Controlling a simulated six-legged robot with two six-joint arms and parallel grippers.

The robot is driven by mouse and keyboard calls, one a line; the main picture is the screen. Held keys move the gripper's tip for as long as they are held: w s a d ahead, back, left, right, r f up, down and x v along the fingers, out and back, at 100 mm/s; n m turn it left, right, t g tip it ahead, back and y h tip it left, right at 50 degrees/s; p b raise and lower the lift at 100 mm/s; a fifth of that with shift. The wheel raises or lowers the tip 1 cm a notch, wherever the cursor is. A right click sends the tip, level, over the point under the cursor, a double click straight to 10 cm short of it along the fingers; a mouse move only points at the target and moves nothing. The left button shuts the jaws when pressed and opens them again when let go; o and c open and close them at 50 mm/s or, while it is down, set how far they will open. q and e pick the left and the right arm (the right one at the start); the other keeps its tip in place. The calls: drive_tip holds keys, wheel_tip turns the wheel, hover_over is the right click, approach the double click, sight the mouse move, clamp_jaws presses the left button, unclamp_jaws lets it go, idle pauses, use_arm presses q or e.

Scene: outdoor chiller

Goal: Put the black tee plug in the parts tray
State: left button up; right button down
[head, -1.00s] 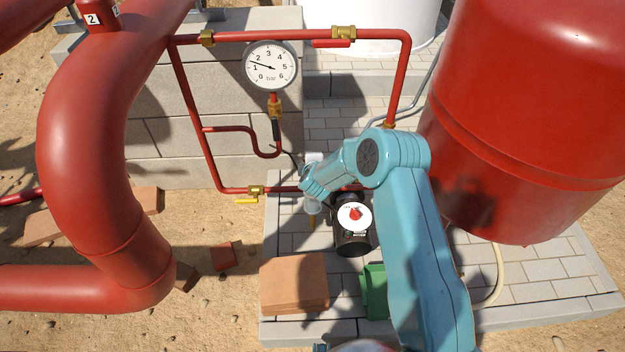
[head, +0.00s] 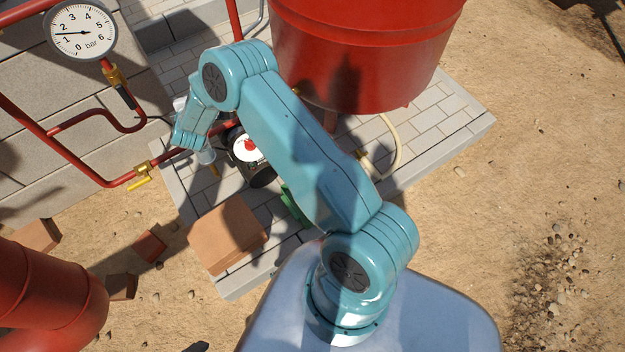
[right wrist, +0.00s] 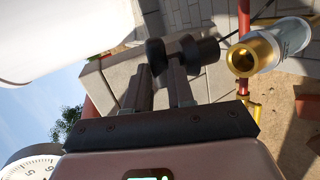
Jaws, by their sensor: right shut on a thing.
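In the right wrist view, the black tee plug (right wrist: 184,52) is between the fingers of my right gripper (right wrist: 165,80), which is shut on it. Its dark rounded ends stick out past the fingertips. In the head view my right arm reaches up and left, and its wrist hides the gripper and the plug. I cannot make out a parts tray in either view. My left gripper is not in view.
A clear cylinder with a brass end (right wrist: 262,52) is close right of the plug. Red pipes, a gauge (head: 80,30), a black pump (head: 258,172), a red tank (head: 360,50), a terracotta block (head: 228,235) and a partly hidden green object (head: 292,205) surround my arm.

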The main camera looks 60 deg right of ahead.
drive_tip(key=s+d+f+m+g+h+b, duration=0.25)
drive_tip(key=s+d+f+b, duration=0.35)
drive_tip(key=s+f, duration=0.4)
drive_tip(key=s+d+f+m+g+h+b, duration=0.2)
drive_tip(key=s+d+f+m+g+b, duration=0.2)
drive_tip(key=s+f+b, duration=0.65)
drive_tip(key=s+d+f+m+g+h+b, duration=0.2)
drive_tip(key=s+d+f+m+g+b, duration=0.3)
drive_tip(key=s, duration=0.9)
drive_tip(key=shift+n+t, duration=0.45)
wheel_tip(320, 180, down, 20)
drive_tip(key=b, duration=0.9)
drive_tip(key=shift+d+f+b, duration=0.1)
drive_tip(key=shift+f+b, duration=0.1)
drive_tip(key=shift+b, duration=0.2)
drive_tip(key=shift+f, duration=0.2)
drive_tip(key=shift+r, duration=0.15)
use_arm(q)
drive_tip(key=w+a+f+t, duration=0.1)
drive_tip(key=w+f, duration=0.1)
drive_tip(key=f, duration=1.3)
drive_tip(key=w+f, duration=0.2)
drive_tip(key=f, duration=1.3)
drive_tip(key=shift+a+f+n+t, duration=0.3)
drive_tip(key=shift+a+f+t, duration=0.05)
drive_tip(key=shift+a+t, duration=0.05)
